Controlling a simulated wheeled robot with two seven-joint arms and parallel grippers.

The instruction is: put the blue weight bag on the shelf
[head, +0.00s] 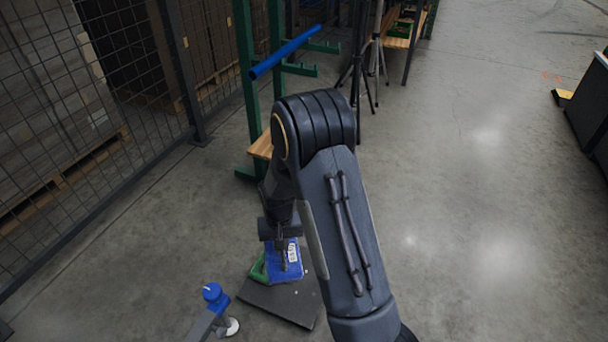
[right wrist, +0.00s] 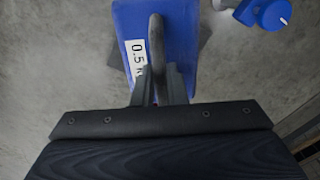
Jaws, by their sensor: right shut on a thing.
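The blue weight bag (head: 284,266) shows below my right gripper (head: 283,246), above or on a dark flat plate on the floor; I cannot tell whether it touches the plate. In the right wrist view the blue bag (right wrist: 183,38) has a white label reading 0.5 and a dark loop handle. My right gripper (right wrist: 160,88) is shut on that handle. A green-framed rack (head: 262,85) with a wooden shelf board (head: 262,146) stands beyond my right arm, which hides part of it. My left gripper is not in view.
A green object (head: 258,270) lies beside the bag on the dark plate (head: 290,304). A blue-capped caster post (head: 212,293) is at the lower left. A mesh fence (head: 90,110) runs along the left.

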